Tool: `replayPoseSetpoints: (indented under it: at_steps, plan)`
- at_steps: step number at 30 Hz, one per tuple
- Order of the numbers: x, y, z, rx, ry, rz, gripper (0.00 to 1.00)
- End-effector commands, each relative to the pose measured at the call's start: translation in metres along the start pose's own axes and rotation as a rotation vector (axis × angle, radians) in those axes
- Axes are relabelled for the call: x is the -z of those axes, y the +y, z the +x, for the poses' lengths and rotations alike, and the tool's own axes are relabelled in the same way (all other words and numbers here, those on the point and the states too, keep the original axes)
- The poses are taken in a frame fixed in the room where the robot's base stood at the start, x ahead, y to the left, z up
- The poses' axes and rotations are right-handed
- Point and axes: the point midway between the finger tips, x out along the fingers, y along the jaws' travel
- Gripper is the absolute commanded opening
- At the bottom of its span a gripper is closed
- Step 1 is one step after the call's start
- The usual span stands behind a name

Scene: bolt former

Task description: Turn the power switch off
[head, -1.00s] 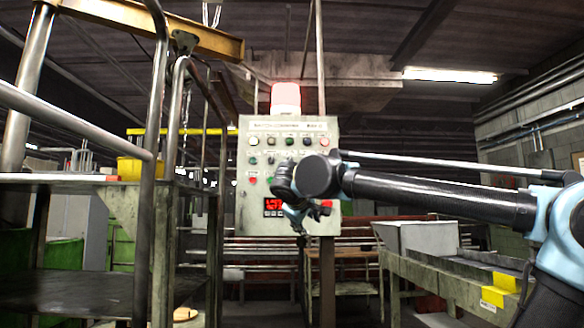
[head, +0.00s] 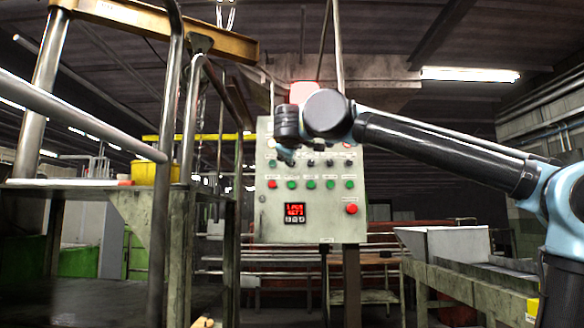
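A pale control panel (head: 325,225) on a post stands ahead of me, with a row of dark knobs, a row of red and green buttons and a lit red display (head: 295,212). A larger red button (head: 351,209) sits at its lower right. The labels are too small to read, so I cannot tell which control is the power switch. My gripper (head: 287,156) is mostly hidden below my dark wrist, in front of the panel's upper left. Its fingers do not show clearly, and I cannot tell whether it touches anything.
A red lamp (head: 304,93) tops the panel, partly behind my arm. Metal railings and a dark workbench (head: 70,200) stand close on the left. A conveyor-like frame with a grey bin (head: 445,243) is on the right. The space directly below the panel shows its post.

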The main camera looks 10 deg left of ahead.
Motion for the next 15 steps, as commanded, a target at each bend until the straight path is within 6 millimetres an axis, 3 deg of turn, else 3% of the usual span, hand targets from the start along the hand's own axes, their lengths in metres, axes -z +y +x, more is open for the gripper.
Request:
replayPoseSetpoints:
  at_steps: [15]
  plan:
    - [-0.003,0.001,0.073,-0.002,-0.005,0.000,0.43]
